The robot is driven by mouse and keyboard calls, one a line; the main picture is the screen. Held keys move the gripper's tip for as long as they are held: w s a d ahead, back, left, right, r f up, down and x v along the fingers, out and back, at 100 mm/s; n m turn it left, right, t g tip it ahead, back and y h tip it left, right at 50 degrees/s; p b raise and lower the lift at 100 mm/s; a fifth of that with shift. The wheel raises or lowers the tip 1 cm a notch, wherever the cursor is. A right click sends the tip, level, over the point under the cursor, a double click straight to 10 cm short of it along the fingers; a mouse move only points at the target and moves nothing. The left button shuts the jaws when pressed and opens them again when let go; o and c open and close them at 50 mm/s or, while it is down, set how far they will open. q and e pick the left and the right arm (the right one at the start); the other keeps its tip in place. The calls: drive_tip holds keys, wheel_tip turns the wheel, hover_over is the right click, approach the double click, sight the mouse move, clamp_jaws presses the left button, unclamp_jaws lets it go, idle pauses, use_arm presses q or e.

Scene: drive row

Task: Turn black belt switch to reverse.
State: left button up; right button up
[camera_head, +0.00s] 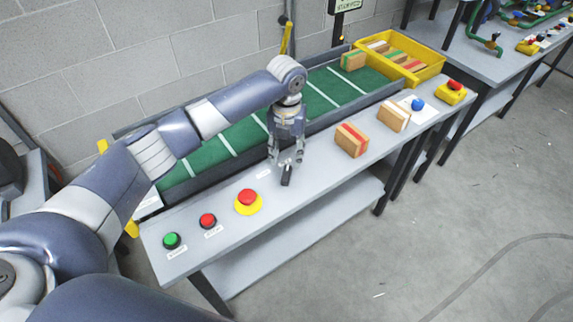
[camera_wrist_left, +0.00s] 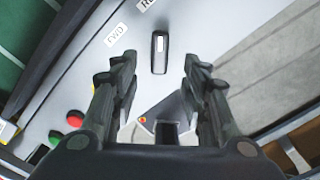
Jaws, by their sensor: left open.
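The black belt switch (camera_head: 286,178) stands on the grey bench top, just below my left gripper (camera_head: 287,160) in the head view. In the left wrist view the switch (camera_wrist_left: 160,62) is a narrow black handle with a white mark near its upper end. My left gripper (camera_wrist_left: 159,65) is open, with its two fingers apart on either side of the handle in that view. I see no contact. A FWD label (camera_wrist_left: 116,36) lies up and left of the handle. A second label (camera_wrist_left: 146,4), starting with R, is partly cut off at the top. My right gripper is not in view.
Green (camera_head: 172,241), red (camera_head: 208,220) and yellow-based red (camera_head: 247,200) buttons sit on the bench's left part. Wooden blocks (camera_head: 352,140) stand right of the switch. A green belt (camera_head: 240,136) runs behind, with a yellow tray (camera_head: 433,68) at its far end.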

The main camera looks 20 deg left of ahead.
use_arm(q)
drive_tip(key=shift+r, duration=2.3)
